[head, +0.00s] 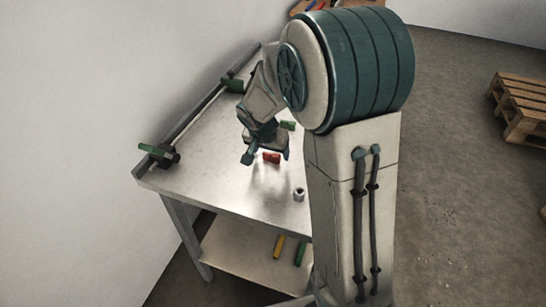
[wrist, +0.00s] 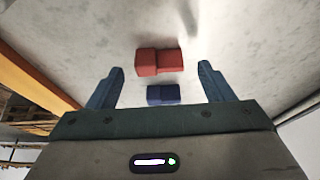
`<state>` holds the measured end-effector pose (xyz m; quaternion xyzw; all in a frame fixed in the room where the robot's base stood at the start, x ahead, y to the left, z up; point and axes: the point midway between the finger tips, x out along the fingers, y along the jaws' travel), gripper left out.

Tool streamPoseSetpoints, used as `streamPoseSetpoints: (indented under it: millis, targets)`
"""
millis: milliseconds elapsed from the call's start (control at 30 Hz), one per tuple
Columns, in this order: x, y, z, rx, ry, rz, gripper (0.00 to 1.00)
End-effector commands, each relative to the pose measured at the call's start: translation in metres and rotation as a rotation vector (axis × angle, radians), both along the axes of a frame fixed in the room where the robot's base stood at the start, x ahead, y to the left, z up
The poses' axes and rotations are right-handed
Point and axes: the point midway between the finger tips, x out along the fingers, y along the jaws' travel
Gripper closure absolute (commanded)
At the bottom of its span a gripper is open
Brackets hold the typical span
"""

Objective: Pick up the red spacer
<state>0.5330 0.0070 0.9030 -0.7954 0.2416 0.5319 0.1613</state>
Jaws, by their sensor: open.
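The red spacer (head: 271,158) lies on the metal bench top in the head view, close to the fingers of my gripper (head: 267,156). In the wrist view the red spacer (wrist: 159,62) is a stepped red block, seen ahead of and between the two blue fingers. My gripper (wrist: 160,84) is open, with nothing held between its fingers. The spacer appears apart from both fingers. A small dark blue block (wrist: 163,94) shows nearer the palm in the wrist view, also between the fingers.
A green block (head: 288,126) lies behind my gripper on the bench (head: 215,135). A grey ring-like cylinder (head: 299,194) stands near the front edge. Green-topped clamps (head: 156,150) sit on the back rail. Yellow (head: 279,246) and green (head: 300,253) pieces lie on the lower shelf.

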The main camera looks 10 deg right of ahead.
Motion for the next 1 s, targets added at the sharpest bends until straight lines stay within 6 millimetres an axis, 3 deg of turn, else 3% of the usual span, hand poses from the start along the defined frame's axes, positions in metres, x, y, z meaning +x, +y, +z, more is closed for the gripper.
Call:
streamPoseSetpoints:
  millis: [367,500,533,1000]
  targets:
    - [0.004,-0.002,-0.01,0.0,-0.001,0.0,0.28]
    - [0.003,-0.002,-0.009,0.0,0.0,0.0,0.67]
    - [0.003,-0.002,-0.009,0.0,0.0,0.0,0.73]
    - [0.004,-0.002,0.001,0.0,-0.002,-0.001,0.73]
